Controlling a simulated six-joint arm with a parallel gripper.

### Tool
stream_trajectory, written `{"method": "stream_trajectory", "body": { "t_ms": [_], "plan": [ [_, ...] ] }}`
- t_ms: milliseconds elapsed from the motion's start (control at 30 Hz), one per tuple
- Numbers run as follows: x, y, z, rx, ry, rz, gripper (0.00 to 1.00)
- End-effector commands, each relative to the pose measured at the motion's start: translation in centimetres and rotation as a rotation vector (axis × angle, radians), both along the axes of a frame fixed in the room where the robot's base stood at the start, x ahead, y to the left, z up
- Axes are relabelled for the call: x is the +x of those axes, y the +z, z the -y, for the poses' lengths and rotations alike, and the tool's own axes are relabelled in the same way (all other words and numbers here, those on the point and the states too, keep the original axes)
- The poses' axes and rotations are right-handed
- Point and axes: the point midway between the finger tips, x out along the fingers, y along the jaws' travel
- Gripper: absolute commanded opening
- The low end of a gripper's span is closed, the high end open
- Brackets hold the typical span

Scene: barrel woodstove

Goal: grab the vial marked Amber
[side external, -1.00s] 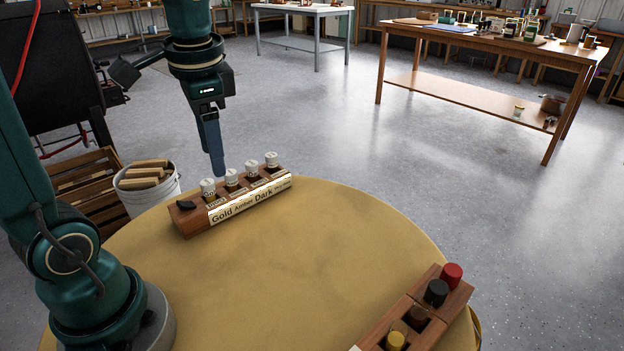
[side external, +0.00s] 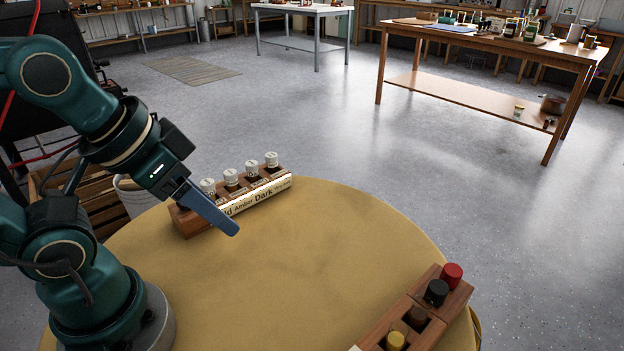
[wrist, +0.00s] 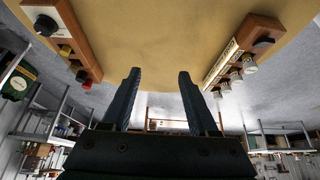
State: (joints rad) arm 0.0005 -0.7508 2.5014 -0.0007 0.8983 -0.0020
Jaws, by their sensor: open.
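The wooden rack (side external: 183,226) stands at the far left of the round table, holding several white-capped vials in a row. Its front strip reads Amber and Dark, with the Gold label partly covered by my gripper. The second vial from the left (side external: 231,177) appears to line up with the Amber label; its own marking is too small to read. My gripper (side external: 232,230) is open and empty, tilted down to the right in front of the rack's left part. In the wrist view, its fingers (wrist: 158,74) are apart with nothing between, and the rack (wrist: 232,50) is to the right.
A second wooden rack (side external: 450,306) at the table's front right holds red, black, brown and yellow items. The tan tabletop (side external: 310,255) between the racks is clear. A white bucket (side external: 135,200) stands beyond the table's left edge.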

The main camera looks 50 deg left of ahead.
Motion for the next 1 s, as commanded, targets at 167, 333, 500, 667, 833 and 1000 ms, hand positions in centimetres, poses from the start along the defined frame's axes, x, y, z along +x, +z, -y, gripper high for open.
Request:
{"method": "stream_trajectory", "body": {
  "t_ms": [167,333,500,667,833,1000],
  "plan": [
    [0.0,0.0,0.0,0.001,0.000,-0.001,0.60],
    [0.0,0.0,0.0,0.002,-0.001,-0.001,0.60],
    [0.0,0.0,0.0,0.002,-0.001,-0.001,0.48],
    [0.0,0.0,0.0,0.002,-0.001,-0.001,0.40],
    [0.0,0.0,0.0,0.001,0.000,-0.003,0.40],
    [-0.8,-0.3,-1.4,0.070,0.000,-0.045,0.40]
  ]
}}
